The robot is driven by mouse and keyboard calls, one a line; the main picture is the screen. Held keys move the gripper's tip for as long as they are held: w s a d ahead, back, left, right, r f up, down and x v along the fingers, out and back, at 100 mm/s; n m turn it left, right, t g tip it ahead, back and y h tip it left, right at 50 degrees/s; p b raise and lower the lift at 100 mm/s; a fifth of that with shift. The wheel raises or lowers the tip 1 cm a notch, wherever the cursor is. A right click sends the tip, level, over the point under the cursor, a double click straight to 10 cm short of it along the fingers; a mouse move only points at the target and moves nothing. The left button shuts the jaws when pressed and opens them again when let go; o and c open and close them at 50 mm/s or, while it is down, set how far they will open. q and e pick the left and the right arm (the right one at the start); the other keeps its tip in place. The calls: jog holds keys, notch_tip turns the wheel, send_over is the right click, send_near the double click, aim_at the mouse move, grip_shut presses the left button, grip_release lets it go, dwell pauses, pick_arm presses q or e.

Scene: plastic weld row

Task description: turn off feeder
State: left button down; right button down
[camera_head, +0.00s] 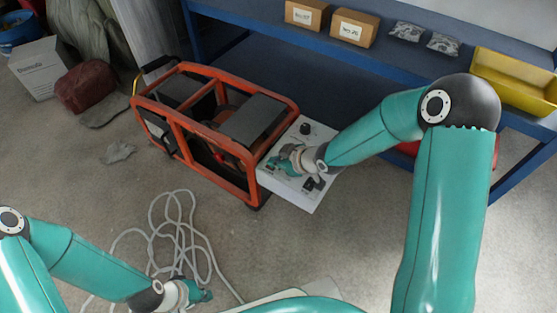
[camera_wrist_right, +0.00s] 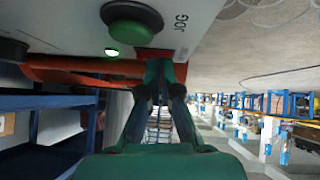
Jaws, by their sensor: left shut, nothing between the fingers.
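The feeder is not labelled in view. A white control panel (camera_head: 306,190) sits at the right end of an orange-framed machine (camera_head: 215,125), with a black knob (camera_head: 305,129) at its far end. My right gripper (camera_head: 283,165) is over the panel and hides part of it. The right fingertips (camera_wrist_right: 166,72) are close together by the panel; any grip or contact is unclear. My left gripper (camera_head: 203,296) is shut and empty, low over the floor.
A grey cable (camera_head: 165,235) lies looped on the floor near my left gripper. A blue shelf (camera_head: 300,45) behind the machine holds cardboard boxes (camera_head: 353,28) and a yellow bin (camera_head: 515,80). A white box (camera_head: 40,68) and red bag (camera_head: 87,87) stand at the left.

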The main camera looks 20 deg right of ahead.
jog(key=shift+a+r+p, duration=0.1)
jog(key=shift+r+p, duration=0.35)
jog(key=shift+r, duration=0.15)
jog(key=r+p, duration=0.3)
jog(key=r, duration=0.1)
jog(key=shift+s, duration=0.3)
jog(key=p+v, duration=0.3)
jog(key=v, duration=0.5)
jog(key=shift+s+d+p, duration=0.3)
jog(key=shift+s, duration=0.15)
jog(key=shift+w+d+r, duration=0.2)
jog(key=shift+w+d, duration=0.3)
jog(key=shift+w, duration=0.05)
jog(key=shift+f, duration=0.15)
